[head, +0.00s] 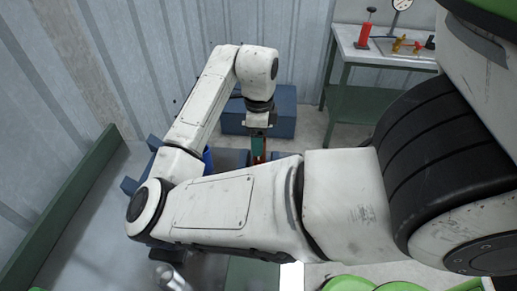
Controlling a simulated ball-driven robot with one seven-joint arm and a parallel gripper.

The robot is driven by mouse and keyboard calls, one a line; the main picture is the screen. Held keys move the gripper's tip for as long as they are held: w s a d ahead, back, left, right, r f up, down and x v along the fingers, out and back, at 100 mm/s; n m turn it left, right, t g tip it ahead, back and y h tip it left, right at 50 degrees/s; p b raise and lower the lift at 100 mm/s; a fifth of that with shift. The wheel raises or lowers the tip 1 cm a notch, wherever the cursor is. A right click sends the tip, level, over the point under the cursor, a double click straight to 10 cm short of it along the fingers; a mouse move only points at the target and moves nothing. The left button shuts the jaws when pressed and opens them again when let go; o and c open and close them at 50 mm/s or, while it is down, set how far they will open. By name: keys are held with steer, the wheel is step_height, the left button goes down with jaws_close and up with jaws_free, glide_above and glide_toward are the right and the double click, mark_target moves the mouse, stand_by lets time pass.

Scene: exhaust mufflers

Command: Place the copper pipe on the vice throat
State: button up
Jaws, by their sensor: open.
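My white arm crosses the middle of the view, and my gripper (258,148) points down beyond the forearm. Its fingers are small here and partly hidden; it is open. A narrow reddish and green piece shows at the fingers, too small to tell whether it is the copper pipe or part of the gripper. Blue metal parts, perhaps the vice (129,187), show to the left behind my arm. My arm hides most of them, and I cannot make out the throat. I cannot clearly identify the copper pipe.
A grey bench top (95,225) with a green raised edge (65,205) lies at left. A silver cylindrical part (168,277) lies at the bottom. A dark blue box (284,108) stands behind. A back-right table (350,42) holds a red pump (364,34) and brass fittings (398,44).

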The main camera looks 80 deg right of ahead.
step_height(320, 180, up, 7)
steer(key=shift+f, duration=0.1)
stand_by(0.4)
